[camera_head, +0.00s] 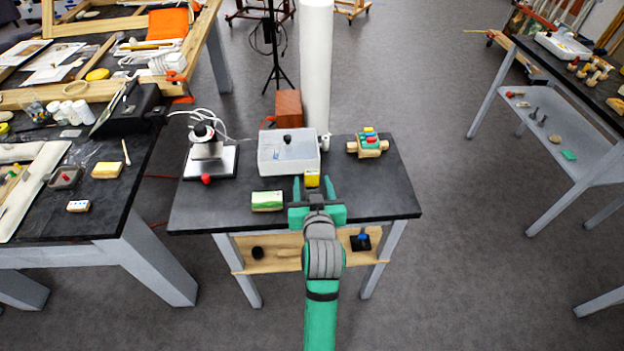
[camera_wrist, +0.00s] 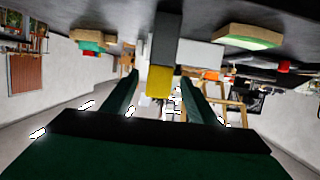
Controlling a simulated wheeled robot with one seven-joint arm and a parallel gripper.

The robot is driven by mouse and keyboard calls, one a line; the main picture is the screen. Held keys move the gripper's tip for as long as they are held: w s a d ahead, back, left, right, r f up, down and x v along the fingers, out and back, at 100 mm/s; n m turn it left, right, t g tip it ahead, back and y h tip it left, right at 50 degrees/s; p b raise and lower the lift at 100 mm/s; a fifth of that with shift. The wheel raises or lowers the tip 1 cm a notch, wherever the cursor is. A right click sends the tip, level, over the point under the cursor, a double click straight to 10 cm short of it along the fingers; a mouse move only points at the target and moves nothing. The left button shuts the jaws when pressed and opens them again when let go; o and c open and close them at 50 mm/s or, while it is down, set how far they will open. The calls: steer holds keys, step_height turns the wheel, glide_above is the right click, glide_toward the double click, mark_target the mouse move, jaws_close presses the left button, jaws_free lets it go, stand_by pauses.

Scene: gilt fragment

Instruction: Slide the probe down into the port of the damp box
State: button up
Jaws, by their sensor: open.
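The damp box (camera_head: 275,165) is a pale grey box with a clear-looking lid and a black knob, standing at the middle back of the small black table. A small white cylinder (camera_head: 325,143) stands at its right side; I cannot tell whether it is the port. A yellow-topped block (camera_head: 312,180), probably the probe, stands in front of the box. In the upside-down wrist view, its yellow part (camera_wrist: 160,82) joins a dark grey body (camera_wrist: 166,38). My gripper (camera_head: 312,184) is open, its fingers on either side of the yellow part in view, with no clear contact.
On the black table (camera_head: 385,205) are a green-and-white sponge (camera_head: 267,201), a device with a red knob (camera_head: 207,163) at left, and a wooden block with coloured pieces (camera_head: 368,145) at right. A white column (camera_head: 316,70) rises behind. The table's front right is clear.

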steer(key=shift+x, duration=3.4)
steer(key=shift+r, duration=0.1)
steer(key=c, duration=1.1)
